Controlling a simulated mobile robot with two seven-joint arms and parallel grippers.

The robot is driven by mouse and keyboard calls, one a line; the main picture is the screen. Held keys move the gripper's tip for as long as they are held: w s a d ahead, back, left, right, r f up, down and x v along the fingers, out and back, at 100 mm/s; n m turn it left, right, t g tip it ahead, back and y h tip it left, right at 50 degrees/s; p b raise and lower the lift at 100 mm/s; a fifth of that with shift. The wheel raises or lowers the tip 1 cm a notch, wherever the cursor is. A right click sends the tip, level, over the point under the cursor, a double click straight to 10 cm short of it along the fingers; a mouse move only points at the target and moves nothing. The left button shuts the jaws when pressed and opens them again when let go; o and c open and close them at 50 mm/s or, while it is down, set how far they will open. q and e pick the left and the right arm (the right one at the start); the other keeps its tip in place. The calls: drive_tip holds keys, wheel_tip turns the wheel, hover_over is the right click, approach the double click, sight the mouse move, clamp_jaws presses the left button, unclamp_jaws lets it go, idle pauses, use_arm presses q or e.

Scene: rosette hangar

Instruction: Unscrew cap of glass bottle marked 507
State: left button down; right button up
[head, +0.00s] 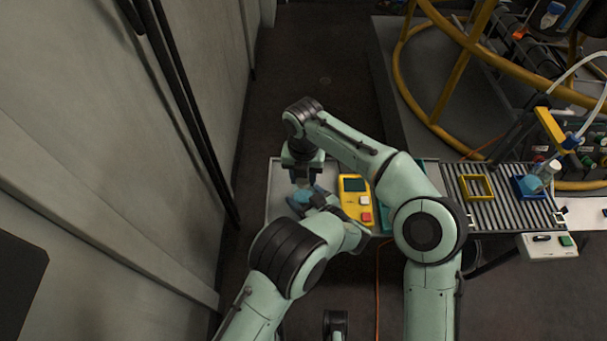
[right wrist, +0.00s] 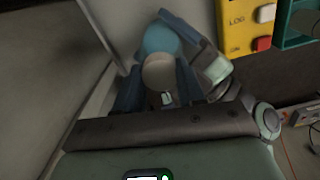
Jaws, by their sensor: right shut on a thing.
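A bottle with light blue contents (head: 302,196) is over the grey tray at the centre; no number can be read on it. Its blue round body (right wrist: 162,38) and pale grey-beige cap (right wrist: 158,73) show in the right wrist view. My right gripper (head: 303,178) points down from above, with its dark blue fingers (right wrist: 158,92) on both sides of the cap, shut on it. My left gripper (head: 314,199) comes in from below in the head view, its fingers around the bottle body. The arms partly hide the bottle.
A yellow box with a screen and buttons (head: 354,187) stands close right of the grippers. A ribbed rack (head: 510,197) carries a yellow frame (head: 477,187) and another bottle (head: 545,173) in a blue holder. A grey wall (head: 150,130) is at left.

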drive_tip(key=shift+r, duration=0.2)
drive_tip(key=shift+r, duration=0.9)
drive_tip(key=shift+r, duration=2)
use_arm(q)
unclamp_jaws()
